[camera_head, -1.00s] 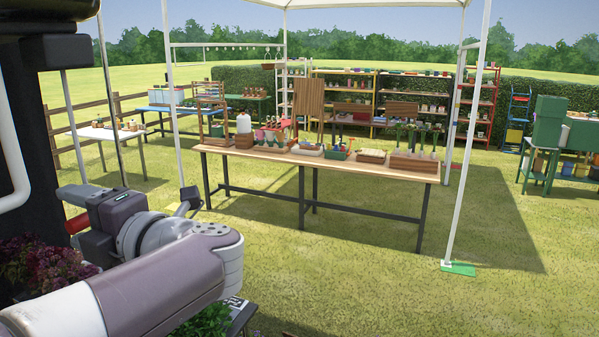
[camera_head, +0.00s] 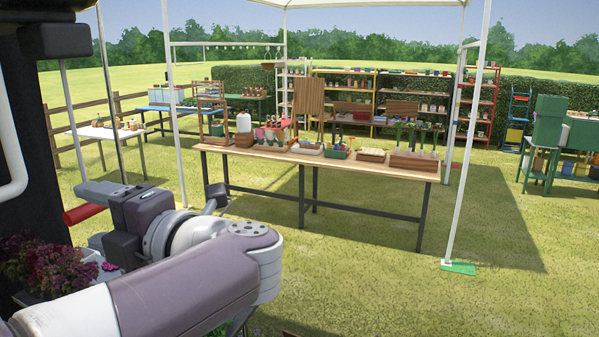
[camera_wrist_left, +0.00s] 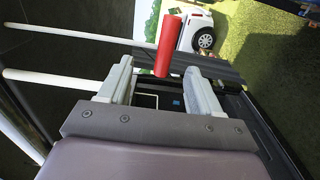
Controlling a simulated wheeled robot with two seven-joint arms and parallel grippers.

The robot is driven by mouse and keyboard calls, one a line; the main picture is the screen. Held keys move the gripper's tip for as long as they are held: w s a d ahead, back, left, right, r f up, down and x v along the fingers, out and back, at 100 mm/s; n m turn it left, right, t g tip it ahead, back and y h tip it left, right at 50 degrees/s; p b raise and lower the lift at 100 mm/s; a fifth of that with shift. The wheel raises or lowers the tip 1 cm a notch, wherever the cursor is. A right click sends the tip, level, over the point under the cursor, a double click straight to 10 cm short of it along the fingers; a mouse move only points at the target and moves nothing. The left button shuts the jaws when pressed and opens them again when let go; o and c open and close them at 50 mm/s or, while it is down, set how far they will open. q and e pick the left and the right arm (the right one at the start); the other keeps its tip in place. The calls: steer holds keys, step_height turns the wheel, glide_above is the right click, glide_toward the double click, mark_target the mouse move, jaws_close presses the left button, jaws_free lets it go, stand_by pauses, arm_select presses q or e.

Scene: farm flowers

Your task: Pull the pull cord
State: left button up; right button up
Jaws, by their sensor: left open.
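A red cylindrical handle (camera_head: 83,213), which looks like the pull-cord grip, shows at the left in the head view, by my left gripper (camera_head: 92,215). In the left wrist view the red handle (camera_wrist_left: 168,45) lies just ahead of and partly between the two pale fingertips of my left gripper (camera_wrist_left: 159,75). The fingers are apart, with a gap on both sides of the handle. I cannot make out the cord itself. My right gripper is in neither view.
A dark structure with a white pipe (camera_head: 12,150) stands close at the left. Purple-leaved plants (camera_head: 50,268) are below my left gripper. A long wooden table (camera_head: 330,165) with pots and trays stands under a white-posted canopy. Open grass lies to the right.

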arm_select(q)
steer(key=b+v, duration=0.1)
steer(key=v, duration=0.4)
steer(key=shift+s+d, duration=0.15)
steer(key=shift+d, duration=0.25)
steer(key=shift+a, duration=0.1)
